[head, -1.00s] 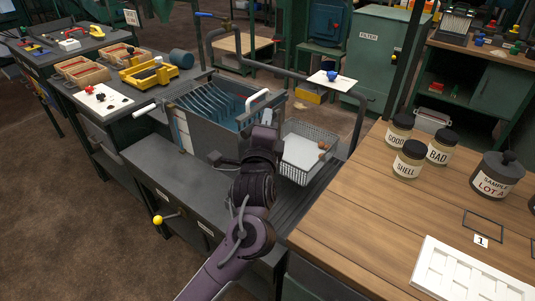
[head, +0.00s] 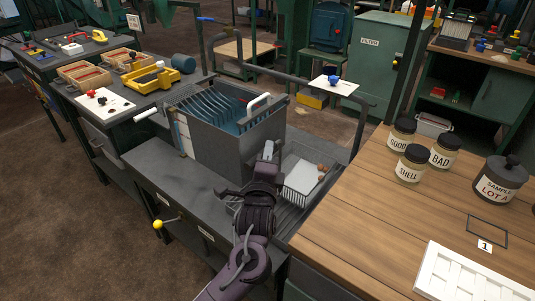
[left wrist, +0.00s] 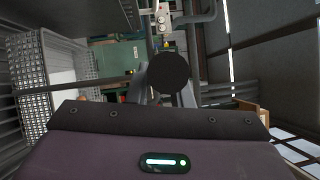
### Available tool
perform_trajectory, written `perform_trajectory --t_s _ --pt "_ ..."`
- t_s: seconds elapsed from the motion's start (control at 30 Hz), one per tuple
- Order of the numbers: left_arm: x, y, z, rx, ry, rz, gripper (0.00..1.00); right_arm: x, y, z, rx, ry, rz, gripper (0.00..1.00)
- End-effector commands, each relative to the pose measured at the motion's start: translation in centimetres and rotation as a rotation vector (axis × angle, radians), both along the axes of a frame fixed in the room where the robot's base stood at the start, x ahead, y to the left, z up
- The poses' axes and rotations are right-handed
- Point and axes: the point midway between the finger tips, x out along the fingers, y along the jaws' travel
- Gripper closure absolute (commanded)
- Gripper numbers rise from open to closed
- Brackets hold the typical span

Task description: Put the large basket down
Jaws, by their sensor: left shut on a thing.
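The large basket (head: 303,181) is a grey wire-mesh basket with a white sheet and small brown pieces inside. It is over the dark ribbed part of the bench, right of the grey tank; I cannot tell if its bottom touches the slats. My left gripper (head: 268,149) is at the basket's left side and shut on it; the arm hides the exact grip. In the left wrist view the mesh (left wrist: 65,72) fills the left side, and a black round end covers much of my left gripper (left wrist: 166,95). My right gripper is not in view.
A grey tank (head: 221,148) with dark blue plates and a white handle stands close left of the basket. A metal rail (head: 310,80) runs behind. A wooden table (head: 375,205) with labelled jars (head: 411,163) is close on the right. The dark bench front (head: 165,170) is clear.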

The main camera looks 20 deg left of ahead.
Motion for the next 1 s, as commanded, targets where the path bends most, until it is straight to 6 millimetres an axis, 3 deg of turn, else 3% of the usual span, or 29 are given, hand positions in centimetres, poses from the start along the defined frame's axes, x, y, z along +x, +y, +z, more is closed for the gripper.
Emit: perform_trajectory --t_s 0.03,0.2,0.57,1.0 --pt "0.0 0.0 -0.1 0.000 0.001 0.000 0.78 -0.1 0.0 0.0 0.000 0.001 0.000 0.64" --pt "0.0 0.0 -0.1 0.000 0.001 0.000 0.59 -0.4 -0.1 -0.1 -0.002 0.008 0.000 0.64" --pt "-0.4 -0.1 0.0 0.000 0.003 0.000 0.59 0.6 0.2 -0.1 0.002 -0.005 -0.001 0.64" --pt "-8.9 -1.7 -0.9 0.000 0.005 -0.002 0.59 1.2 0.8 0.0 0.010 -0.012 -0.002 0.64"
